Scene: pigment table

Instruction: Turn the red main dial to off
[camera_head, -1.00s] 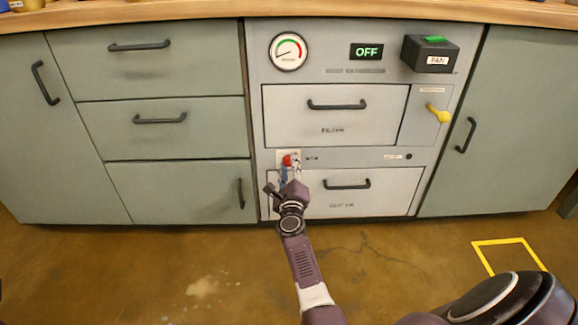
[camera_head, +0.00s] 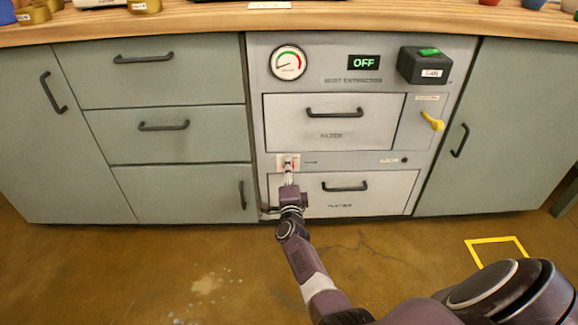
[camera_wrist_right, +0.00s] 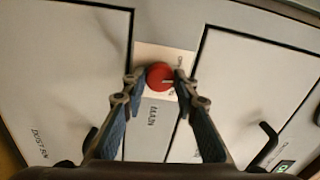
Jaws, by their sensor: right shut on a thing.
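The red main dial (camera_wrist_right: 160,77) is a round knob with a pale mark on its face, on a pale plate (camera_wrist_right: 152,55) lettered MAIN in the right wrist view. My right gripper (camera_wrist_right: 159,79) has one fingertip on each side of the dial and is shut on it. In the head view the right gripper (camera_head: 289,178) reaches up to the same plate (camera_head: 279,161) on the grey cabinet front, and only a bit of red shows there. The dial's exact setting is hard to read. My left gripper is not in view.
The panel above carries a gauge (camera_head: 288,63), a display (camera_head: 363,63) reading OFF, and a black FAN box (camera_head: 425,66) with a green top. A yellow lever (camera_head: 433,121) is at right. Drawer handles (camera_head: 345,187) stick out near my right arm.

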